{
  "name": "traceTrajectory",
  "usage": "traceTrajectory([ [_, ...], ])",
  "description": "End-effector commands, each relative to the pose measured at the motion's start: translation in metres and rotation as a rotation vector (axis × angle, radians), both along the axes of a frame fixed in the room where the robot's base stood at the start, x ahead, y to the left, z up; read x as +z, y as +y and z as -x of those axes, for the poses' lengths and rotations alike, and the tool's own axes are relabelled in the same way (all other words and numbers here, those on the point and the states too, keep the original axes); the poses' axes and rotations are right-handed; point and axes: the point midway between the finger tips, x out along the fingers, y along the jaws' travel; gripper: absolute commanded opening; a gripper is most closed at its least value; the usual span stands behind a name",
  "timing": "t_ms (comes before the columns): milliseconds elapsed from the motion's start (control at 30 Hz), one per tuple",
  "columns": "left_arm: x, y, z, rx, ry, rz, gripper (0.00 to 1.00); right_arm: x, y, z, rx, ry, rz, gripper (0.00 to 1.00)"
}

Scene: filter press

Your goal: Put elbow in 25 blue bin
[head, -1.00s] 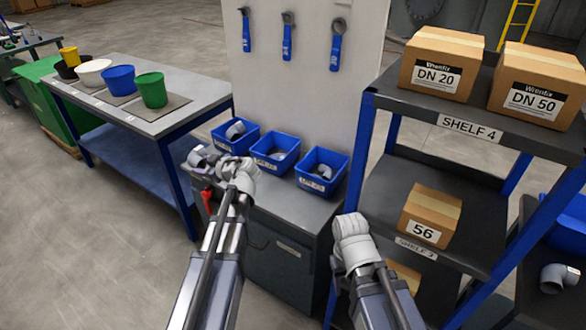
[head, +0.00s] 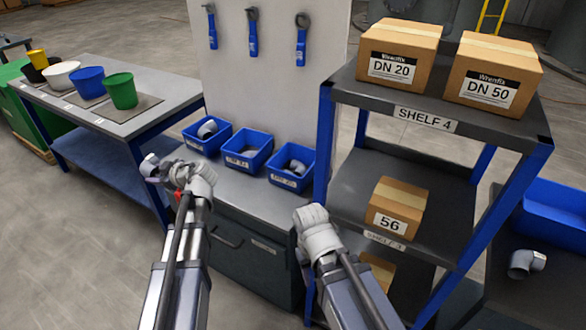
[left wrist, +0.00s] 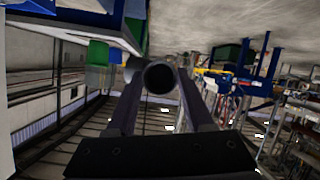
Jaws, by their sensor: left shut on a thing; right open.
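A grey pipe elbow (head: 150,165) is held in my left gripper (head: 168,172), at the left end of the bench with the bins in the head view. In the left wrist view, the round open end of the elbow (left wrist: 160,77) sits between the two fingers. Three blue bins stand in a row on the bench: the left bin (head: 190,142) with a grey fitting in it, the middle bin (head: 232,160), and the right bin (head: 276,178) with grey fittings. Their labels are too small to read. My right gripper (head: 310,215) is in front of the bench, its fingers mostly hidden.
A shelf rack (head: 322,150) with cartons stands right of the bins. A tool panel (head: 270,90) rises behind them. A table (head: 150,110) with coloured pots is at the left. Another grey elbow (head: 525,262) lies at the far right beside a large blue bin (head: 555,220).

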Motion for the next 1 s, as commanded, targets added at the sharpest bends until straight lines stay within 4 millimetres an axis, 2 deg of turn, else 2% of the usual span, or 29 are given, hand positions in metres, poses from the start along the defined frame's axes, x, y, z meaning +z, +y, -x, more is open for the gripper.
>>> traceTrajectory([
  [167,0.004,0.000,0.000,0.000,0.000,0.000,0.00,0.004,0.000,0.000,0.000,0.000,0.000,0.50],
  [267,0.015,0.000,0.000,0.000,0.000,0.000,0.00,0.015,0.000,0.000,0.000,0.000,0.000,0.50],
  [700,0.107,0.000,0.000,0.000,0.000,0.000,0.00,0.107,0.000,0.000,-0.001,0.000,0.000,0.50],
  [800,0.113,0.000,0.000,0.000,0.000,0.000,0.00,0.113,0.000,0.000,-0.001,0.000,0.000,0.50],
  [1000,0.110,0.000,0.000,0.000,0.000,0.000,0.00,0.110,0.000,0.000,-0.001,0.000,0.000,0.50],
])
